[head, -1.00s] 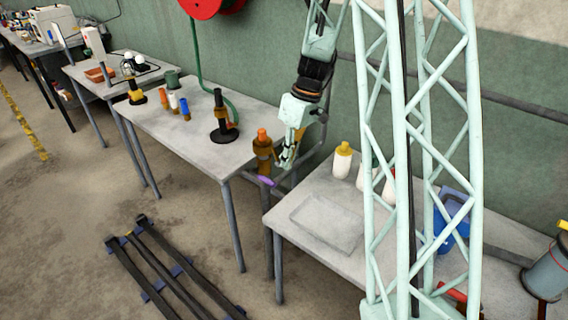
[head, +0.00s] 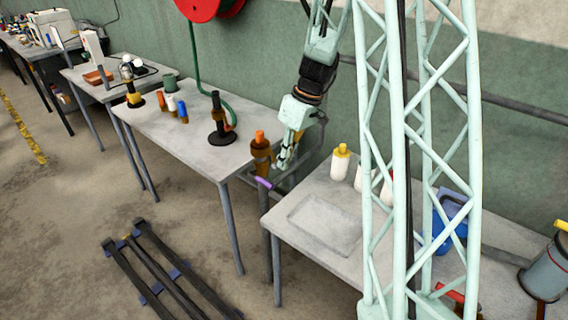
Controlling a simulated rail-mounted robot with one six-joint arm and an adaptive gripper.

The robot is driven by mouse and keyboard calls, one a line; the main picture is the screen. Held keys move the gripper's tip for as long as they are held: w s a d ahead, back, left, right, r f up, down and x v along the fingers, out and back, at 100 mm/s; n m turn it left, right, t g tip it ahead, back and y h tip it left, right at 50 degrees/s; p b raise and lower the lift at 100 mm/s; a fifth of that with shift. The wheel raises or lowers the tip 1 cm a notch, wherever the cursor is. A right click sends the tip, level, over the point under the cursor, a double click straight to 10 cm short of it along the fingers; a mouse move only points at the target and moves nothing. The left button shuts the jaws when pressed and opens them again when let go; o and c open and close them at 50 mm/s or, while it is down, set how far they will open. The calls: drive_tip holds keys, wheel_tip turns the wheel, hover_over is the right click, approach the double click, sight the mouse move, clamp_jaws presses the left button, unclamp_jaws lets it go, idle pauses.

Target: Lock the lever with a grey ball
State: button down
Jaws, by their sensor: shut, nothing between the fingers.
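My gripper (head: 282,163) is shut and empty. It points down beside the right side of a brass-coloured upright fitting (head: 261,158) with an orange top, between the two nearer tables. I cannot tell whether it touches the fitting. A short purple handle (head: 263,183) sticks out low on the fitting, just below and left of my fingertips. I cannot make out a lever with a grey ball for certain. Small pale balls (head: 127,59) show on a device at the back left, too small to identify.
The middle table (head: 190,150) holds a black stand (head: 221,133) and several small coloured bottles. The right table (head: 290,220) holds white bottles (head: 341,163) and a blue container (head: 450,215). Dark rails (head: 165,270) lie on the floor. A green hose (head: 194,60) hangs behind.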

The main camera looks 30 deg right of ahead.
drive_tip(key=shift+r, duration=0.3)
idle(0.5)
drive_tip(key=s+d+r, duration=0.4)
drive_tip(key=s+d, duration=0.2)
drive_tip(key=s, duration=0.5)
drive_tip(key=shift+s+d+r+p, duration=0.15)
drive_tip(key=shift+s+d+p, duration=0.1)
drive_tip(key=shift+d+p, duration=0.2)
drive_tip(key=shift+a, duration=0.1)
idle(0.6)
